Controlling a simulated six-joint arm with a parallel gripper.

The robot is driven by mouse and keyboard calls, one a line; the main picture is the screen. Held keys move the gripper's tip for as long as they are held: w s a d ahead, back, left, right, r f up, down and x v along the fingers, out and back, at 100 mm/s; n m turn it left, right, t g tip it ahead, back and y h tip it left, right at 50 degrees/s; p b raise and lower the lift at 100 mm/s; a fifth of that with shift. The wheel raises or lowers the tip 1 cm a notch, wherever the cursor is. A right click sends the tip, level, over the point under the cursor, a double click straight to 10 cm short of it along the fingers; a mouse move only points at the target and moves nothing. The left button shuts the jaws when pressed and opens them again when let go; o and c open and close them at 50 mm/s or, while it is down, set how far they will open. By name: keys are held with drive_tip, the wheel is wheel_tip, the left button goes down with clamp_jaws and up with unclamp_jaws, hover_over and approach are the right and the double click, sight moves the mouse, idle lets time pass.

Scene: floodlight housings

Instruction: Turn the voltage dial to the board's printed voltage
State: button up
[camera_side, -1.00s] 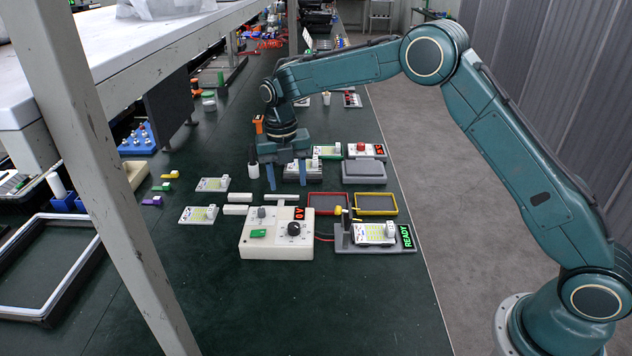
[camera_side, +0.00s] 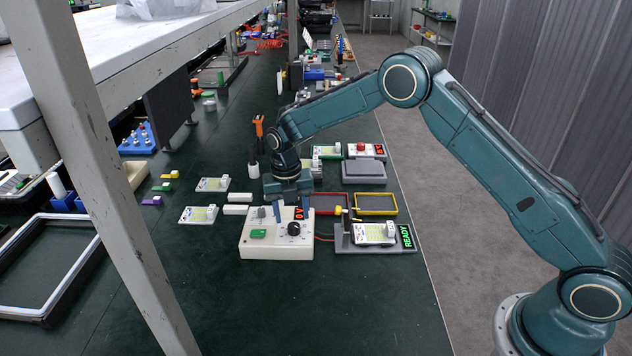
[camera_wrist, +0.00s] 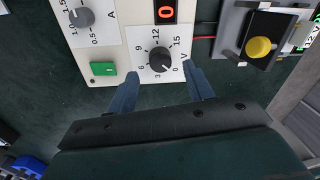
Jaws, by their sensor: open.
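The voltage dial (camera_side: 293,229) is a black knob on the right of the cream power supply box (camera_side: 262,246). In the wrist view the dial (camera_wrist: 160,59) sits in a white scale marked 0 to 15 V. The red display (camera_wrist: 166,12) reads 0, and 0V in the side view. My gripper (camera_side: 294,212) points down above the box. In the wrist view my gripper (camera_wrist: 160,88) is open and empty, its blue fingers spread near the dial. A white board (camera_side: 374,233) lies on the grey fixture (camera_side: 346,246); its print is too small to read.
A grey current knob (camera_wrist: 82,17) and a green button (camera_wrist: 103,69) are on the box. The fixture's screen (camera_side: 406,236) reads READY, and a yellow-tipped post (camera_side: 345,213) stands there. Red (camera_side: 329,203) and yellow (camera_side: 376,204) trays lie behind.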

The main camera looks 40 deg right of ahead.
sight(293, 225)
drive_tip(key=shift+s+f, duration=0.1)
drive_tip(key=shift+f, duration=1.75)
drive_tip(key=c, duration=1)
